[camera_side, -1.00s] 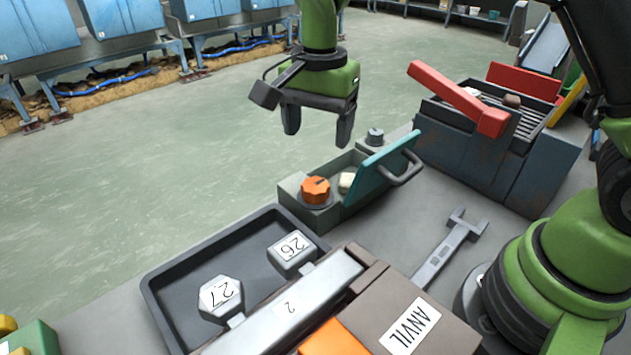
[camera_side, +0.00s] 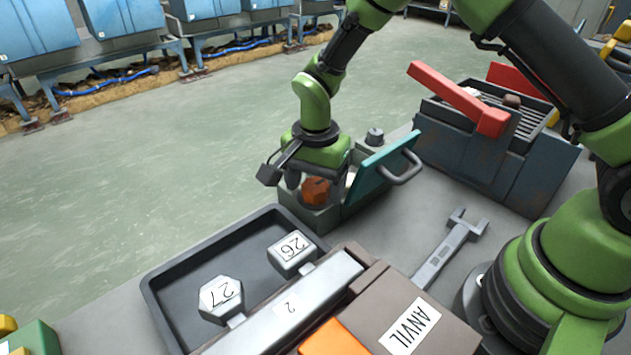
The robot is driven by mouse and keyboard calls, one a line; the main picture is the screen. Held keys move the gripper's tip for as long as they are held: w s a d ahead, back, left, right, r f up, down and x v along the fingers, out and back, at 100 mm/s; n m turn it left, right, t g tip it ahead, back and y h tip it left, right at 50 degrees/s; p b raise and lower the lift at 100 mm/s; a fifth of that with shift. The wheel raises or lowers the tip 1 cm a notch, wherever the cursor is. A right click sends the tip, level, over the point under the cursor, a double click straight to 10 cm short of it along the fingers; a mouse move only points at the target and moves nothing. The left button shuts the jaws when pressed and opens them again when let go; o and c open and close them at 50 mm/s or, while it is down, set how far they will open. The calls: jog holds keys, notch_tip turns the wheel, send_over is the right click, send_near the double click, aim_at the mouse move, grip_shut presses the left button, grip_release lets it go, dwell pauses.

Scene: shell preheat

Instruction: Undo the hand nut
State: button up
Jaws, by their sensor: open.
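The hand nut is an orange, lobed knob (camera_side: 316,191) on the near left end of a small grey-green box (camera_side: 326,220) in the middle of the view. The box has a teal lid or plate (camera_side: 379,166) with a grey handle, standing tilted at its right. My gripper (camera_side: 315,187) is open and low over the box, its fingers pointing down around the orange nut. One finger is left of the nut and the other right of it. The gripper shades the nut, and whether the fingers touch it I cannot tell.
A dark tray (camera_side: 185,266) with blocks marked 26 (camera_side: 291,250) and 27 (camera_side: 220,298) lies in front. An anvil block (camera_side: 410,318) is near the bottom. A wrench (camera_side: 449,249) lies on the table. A blue-grey box with a red lever (camera_side: 460,98) stands at right.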

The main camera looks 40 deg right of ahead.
jog(key=c, duration=0.9)
jog(key=shift+n, duration=0.3)
jog(key=n, duration=1.3)
jog(key=shift+n, duration=2.3)
